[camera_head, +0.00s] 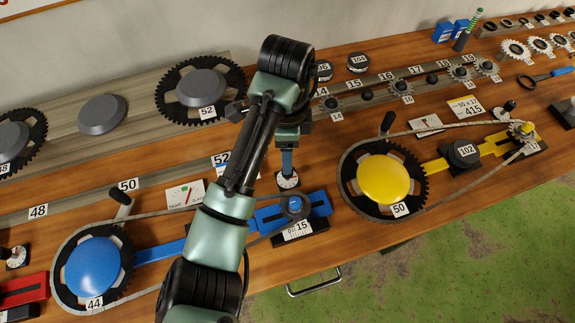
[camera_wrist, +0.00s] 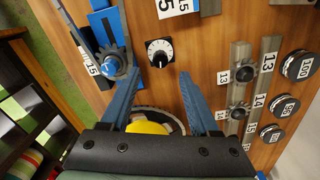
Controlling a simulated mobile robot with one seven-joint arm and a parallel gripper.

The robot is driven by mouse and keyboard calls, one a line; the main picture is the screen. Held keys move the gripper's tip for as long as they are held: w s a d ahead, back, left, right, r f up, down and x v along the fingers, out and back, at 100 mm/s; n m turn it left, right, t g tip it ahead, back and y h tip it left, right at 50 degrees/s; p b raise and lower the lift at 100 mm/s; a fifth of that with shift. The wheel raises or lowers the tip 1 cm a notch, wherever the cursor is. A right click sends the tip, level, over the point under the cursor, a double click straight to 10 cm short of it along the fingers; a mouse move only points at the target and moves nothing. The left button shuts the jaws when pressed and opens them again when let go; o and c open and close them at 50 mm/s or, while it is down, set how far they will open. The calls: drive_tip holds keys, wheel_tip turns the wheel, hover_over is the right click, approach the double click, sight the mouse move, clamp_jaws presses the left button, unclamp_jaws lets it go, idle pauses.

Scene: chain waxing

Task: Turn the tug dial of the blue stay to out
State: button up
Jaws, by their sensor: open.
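The tug dial (camera_head: 288,180) is a small white disc with a black knob, on the wood just behind the blue stay (camera_head: 262,214). In the wrist view the dial (camera_wrist: 160,52) lies ahead of the gap between my fingers, its face uncovered; its setting is too small to read. My gripper (camera_wrist: 160,76) is open and empty, its two blue fingers pointing at the dial from a little way off. In the head view it hangs above the dial, partly covering it. The blue stay also shows at upper left in the wrist view (camera_wrist: 98,22), with a small sprocket (camera_wrist: 110,66) beside my left finger.
A chain runs from the blue-capped chainring (camera_head: 95,266) to the stay. A tight/slack gauge card (camera_head: 186,195) lies left of my arm. The yellow-capped chainring (camera_head: 383,180) stands to the right. Rails with sprockets (camera_head: 334,104) lie behind. Bare wood surrounds the dial.

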wheel_tip(320, 180, down, 7)
drive_tip(key=shift+r+p, duration=0.15)
drive_tip(key=shift+p, duration=0.25)
clamp_jaws()
